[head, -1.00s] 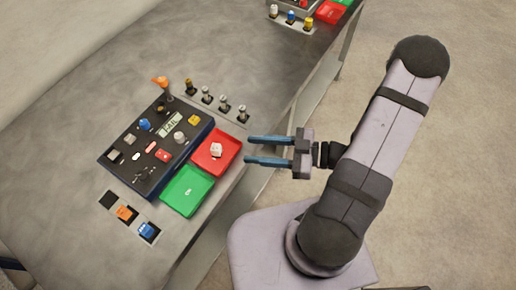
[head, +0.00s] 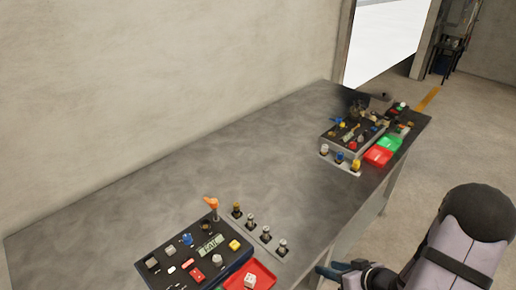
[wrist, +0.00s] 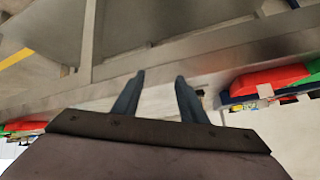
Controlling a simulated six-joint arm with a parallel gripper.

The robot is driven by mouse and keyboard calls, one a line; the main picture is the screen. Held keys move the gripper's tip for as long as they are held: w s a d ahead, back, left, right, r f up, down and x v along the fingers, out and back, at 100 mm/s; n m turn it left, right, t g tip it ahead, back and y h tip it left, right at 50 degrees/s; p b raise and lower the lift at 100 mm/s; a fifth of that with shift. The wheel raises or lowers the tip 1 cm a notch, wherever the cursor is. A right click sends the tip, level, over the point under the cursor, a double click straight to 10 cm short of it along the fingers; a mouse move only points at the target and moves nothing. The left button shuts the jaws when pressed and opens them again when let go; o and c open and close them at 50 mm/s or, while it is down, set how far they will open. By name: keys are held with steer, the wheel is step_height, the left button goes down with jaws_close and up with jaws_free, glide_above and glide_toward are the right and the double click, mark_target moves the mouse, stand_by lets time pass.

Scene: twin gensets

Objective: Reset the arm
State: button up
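My gripper (head: 330,269) is at the bottom of the head view, partly cut off by the frame. It is off the bench's front edge, to the right of the near red tray (head: 264,276). In the wrist view my gripper (wrist: 160,78) shows two blue-grey fingers apart with nothing between them. My arm bends at the lower right of the head view.
The near genset panel (head: 176,274) has knobs, buttons and a display. A far panel (head: 340,134) stands at the bench's right end, with a red tray (head: 378,157) and a green tray (head: 390,143). The bench (head: 150,205) is bare between wall and panels.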

steer(key=s+d+r+m+g+h+b, duration=0.2)
steer(key=d+r+g+h, duration=0.15)
steer(key=h, duration=0.35)
steer(key=s+a+r+m+g+y+b, duration=0.1)
steer(key=s+a+r+g, duration=0.2)
steer(key=s+a, duration=0.7)
steer(key=shift+s+a+r+g+y+b, duration=0.2)
steer(key=shift+s+a+g+y+b, duration=0.1)
steer(key=shift+s+g, duration=0.4)
